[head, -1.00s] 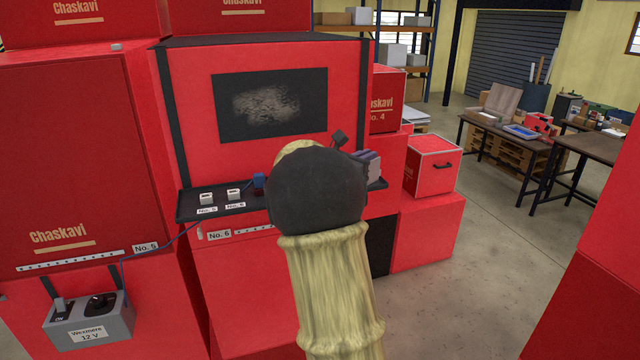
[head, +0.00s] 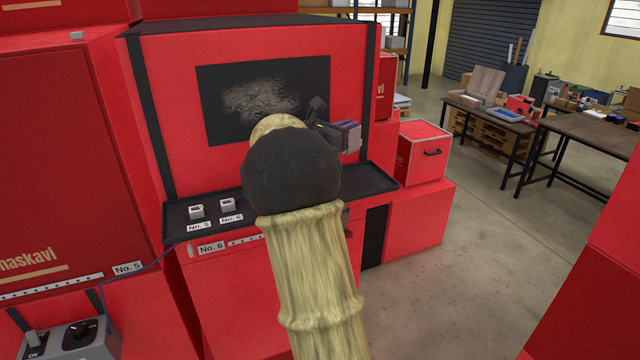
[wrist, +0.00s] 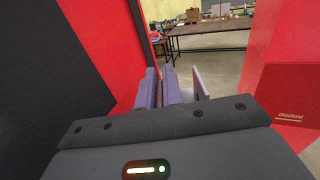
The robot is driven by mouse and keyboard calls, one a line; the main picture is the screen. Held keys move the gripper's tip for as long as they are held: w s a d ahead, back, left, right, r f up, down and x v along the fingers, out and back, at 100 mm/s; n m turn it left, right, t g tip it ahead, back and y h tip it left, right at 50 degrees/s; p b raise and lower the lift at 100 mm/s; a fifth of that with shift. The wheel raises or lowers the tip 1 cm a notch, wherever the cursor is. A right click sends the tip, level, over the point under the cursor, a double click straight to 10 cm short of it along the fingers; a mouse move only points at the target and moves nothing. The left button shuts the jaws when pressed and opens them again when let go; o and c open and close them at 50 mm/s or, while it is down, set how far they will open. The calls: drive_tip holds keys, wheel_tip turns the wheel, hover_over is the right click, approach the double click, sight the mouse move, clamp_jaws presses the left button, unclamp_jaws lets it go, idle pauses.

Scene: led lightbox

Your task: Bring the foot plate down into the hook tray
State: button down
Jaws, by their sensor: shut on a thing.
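My gripper (head: 350,133) is shut and held in the air in front of the red cabinet's dark panel, above the right part of a black tray. In the wrist view, its purple-grey fingers (wrist: 161,88) point away from me, with a thin light grey plate (wrist: 201,84) beside them, seemingly the foot plate. How it sits between the fingers is hard to see. The black shelf-like tray (head: 180,226), seemingly the hook tray, has a low rim and runs across the cabinet front. My arm hides its middle. Its right part looks bare.
Two small white blocks (head: 228,205) stand in the tray's left part, by labels No. 5 and No. 6. Red boxes (head: 423,152) stand to the right. A grey 12 V unit (head: 78,342) is at lower left. Open floor (head: 470,270) lies at the right.

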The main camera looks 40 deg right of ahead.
drive_tip(key=shift+s, duration=0.15)
drive_tip(key=shift+f, duration=0.35)
drive_tip(key=f, duration=0.1)
drive_tip(key=f+p, duration=0.1)
drive_tip(key=f, duration=0.1)
drive_tip(key=f+p, duration=0.1)
drive_tip(key=f, duration=0.1)
drive_tip(key=shift+w+f, duration=0.1)
drive_tip(key=shift+w, duration=0.2)
drive_tip(key=shift+a+f, duration=0.15)
drive_tip(key=shift+s, duration=0.35)
drive_tip(key=f+p, duration=0.1)
drive_tip(key=f, duration=0.2)
drive_tip(key=shift+d+p, duration=0.2)
drive_tip(key=shift+p, duration=0.2)
drive_tip(key=shift+f, duration=0.3)
drive_tip(key=shift+a, duration=0.1)
